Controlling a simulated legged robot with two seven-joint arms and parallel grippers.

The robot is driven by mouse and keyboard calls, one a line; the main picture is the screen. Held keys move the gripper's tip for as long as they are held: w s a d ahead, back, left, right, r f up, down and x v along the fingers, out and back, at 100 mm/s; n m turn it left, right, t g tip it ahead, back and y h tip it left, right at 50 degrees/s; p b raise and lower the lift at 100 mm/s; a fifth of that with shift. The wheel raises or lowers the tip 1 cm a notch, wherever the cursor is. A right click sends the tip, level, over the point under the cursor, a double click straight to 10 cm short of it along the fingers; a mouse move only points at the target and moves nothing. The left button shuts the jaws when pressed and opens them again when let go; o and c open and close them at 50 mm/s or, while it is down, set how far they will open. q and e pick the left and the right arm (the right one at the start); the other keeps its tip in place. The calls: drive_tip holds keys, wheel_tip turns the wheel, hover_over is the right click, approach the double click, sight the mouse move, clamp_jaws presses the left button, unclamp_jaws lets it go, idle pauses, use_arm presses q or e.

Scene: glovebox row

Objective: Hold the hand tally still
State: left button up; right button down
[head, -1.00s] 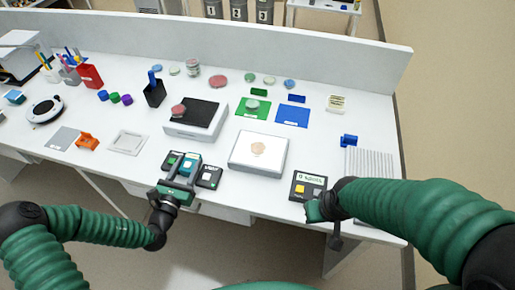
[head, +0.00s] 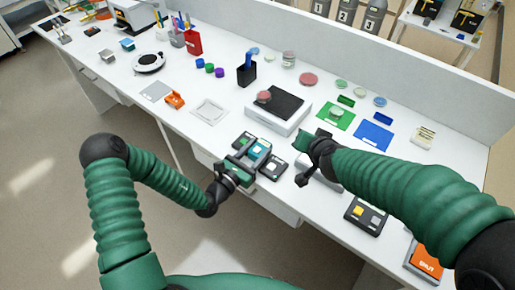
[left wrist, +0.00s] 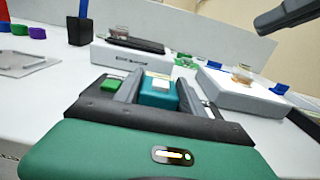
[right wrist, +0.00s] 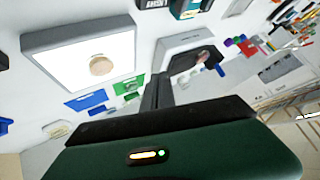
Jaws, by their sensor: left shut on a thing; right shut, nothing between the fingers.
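The hand tally (head: 258,152) is a small teal block with a pale button on top, at the front edge of the bench between two dark counters. My left gripper (head: 240,168) is shut on it from the front. In the left wrist view the tally (left wrist: 158,90) sits upright between the two fingers. Its lower part is hidden by the gripper. My right gripper (head: 308,142) is shut and empty, above the white lit plate, to the right of the tally. In the right wrist view its fingers (right wrist: 160,90) are together, and the tally (right wrist: 187,8) shows at the top edge.
Dark counters (head: 243,142) (head: 273,167) flank the tally closely. A white box with a black top (head: 280,105) stands behind. The lit plate (right wrist: 125,45) bears a beige disc. A panel with a yellow button (head: 366,213) and an orange-labelled box (head: 425,262) are at the right.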

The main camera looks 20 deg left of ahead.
drive_tip(key=a+r+m+h, duration=0.1)
drive_tip(key=a+m, duration=0.3)
drive_tip(key=a, duration=1)
drive_tip(key=shift+a+r+m, duration=0.15)
drive_tip(key=shift+a+m, duration=0.15)
drive_tip(key=shift+a, duration=0.05)
drive_tip(key=shift+w+d, duration=0.1)
hover_over(257, 151)
wheel_tip(257, 151, down, 7)
drive_tip(key=shift+f, duration=0.9)
drive_tip(key=shift+f, duration=0.1)
idle(0.4)
